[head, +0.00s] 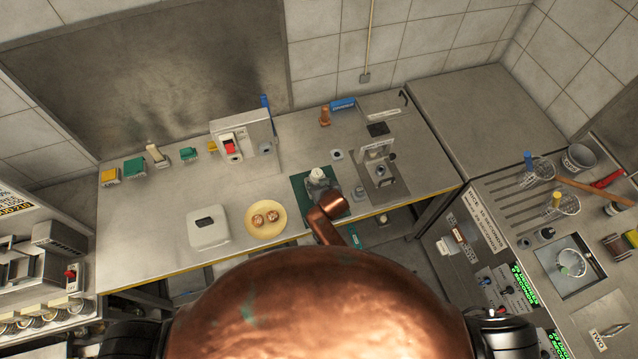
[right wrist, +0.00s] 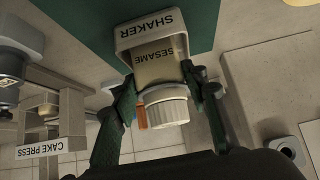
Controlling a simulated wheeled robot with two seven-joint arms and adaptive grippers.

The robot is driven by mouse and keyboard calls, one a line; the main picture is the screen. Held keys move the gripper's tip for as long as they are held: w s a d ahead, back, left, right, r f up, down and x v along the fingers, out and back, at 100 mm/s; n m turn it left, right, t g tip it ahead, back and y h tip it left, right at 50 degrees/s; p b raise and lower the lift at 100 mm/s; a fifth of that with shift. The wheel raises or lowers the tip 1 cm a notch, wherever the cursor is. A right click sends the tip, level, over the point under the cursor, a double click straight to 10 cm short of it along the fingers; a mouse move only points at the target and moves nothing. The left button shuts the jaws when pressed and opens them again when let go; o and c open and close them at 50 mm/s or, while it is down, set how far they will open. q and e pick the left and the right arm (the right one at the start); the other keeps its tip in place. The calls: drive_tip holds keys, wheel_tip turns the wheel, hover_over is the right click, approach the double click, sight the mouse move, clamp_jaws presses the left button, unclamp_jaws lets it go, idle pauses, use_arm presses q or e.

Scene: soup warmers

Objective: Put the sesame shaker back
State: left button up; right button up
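The sesame shaker (right wrist: 158,68) has a tan body marked SESAME and a white ribbed cap. It stands at a white holder marked SHAKER (right wrist: 152,21), its base apparently inside the rim. Both are over the dark green mat (head: 301,184). In the head view the shaker's pale top (head: 317,173) shows just past my copper wrist. My right gripper (right wrist: 160,82) has one dark green finger on each side of the shaker, and the fingertips appear to touch its body. An orange piece beside the cap is partly hidden. My left gripper is not in view.
A cake press (head: 380,168) stands right of the mat. A yellow plate (head: 252,221) with two round cakes and a white box-like device (head: 208,228) are to the left. A white machine with a red switch (head: 231,147) stands behind. The counter's left middle is clear.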

drive_tip(key=o, duration=0.5)
